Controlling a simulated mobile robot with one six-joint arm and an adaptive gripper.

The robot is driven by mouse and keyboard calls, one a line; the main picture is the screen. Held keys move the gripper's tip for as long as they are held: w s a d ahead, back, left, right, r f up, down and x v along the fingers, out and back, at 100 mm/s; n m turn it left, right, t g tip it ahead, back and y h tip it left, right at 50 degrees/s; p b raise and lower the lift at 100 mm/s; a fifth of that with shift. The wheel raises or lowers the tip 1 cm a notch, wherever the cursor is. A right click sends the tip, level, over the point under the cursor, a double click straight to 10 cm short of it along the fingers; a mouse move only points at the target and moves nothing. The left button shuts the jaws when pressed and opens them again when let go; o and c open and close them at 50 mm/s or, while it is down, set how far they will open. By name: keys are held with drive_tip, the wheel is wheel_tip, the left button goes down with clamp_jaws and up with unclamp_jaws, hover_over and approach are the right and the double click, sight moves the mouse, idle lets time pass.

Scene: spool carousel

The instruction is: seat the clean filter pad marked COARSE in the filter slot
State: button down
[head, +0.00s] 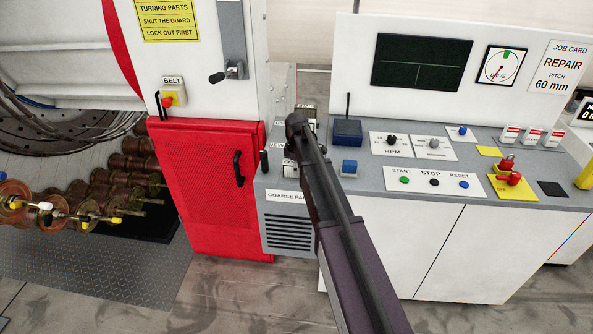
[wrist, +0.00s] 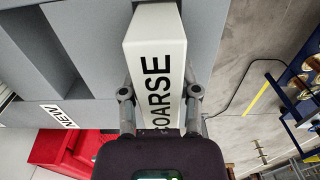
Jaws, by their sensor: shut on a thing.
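The filter pad (wrist: 155,28) is a clean white block with black lettering, of which "OARSE" reads clearly. My gripper (wrist: 160,92) is shut on it in the wrist view, one finger on each long side. The pad's far end reaches over the grey cabinet top, and I cannot tell whether it touches. A dark rectangular recess (wrist: 45,48) lies left of the pad, near a "NEW" label (wrist: 59,115). In the head view my arm hides the gripper and much of the grey filter cabinet (head: 288,220), labelled "COARSE PA…". The filter slot cannot be made out with certainty.
A red guard door (head: 205,190) stands left of the cabinet, its black handle projecting. The control console (head: 435,165), with buttons and a blue box (head: 347,132), stands right. Rows of copper spools (head: 125,185) are at far left. Bare floor lies in front.

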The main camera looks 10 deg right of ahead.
drive_tip(key=shift+f, duration=0.15)
drive_tip(key=shift+c, duration=1.7)
unclamp_jaws()
wheel_tip(320, 180, up, 12)
drive_tip(key=p, duration=1.2)
drive_tip(key=shift+r, duration=0.2)
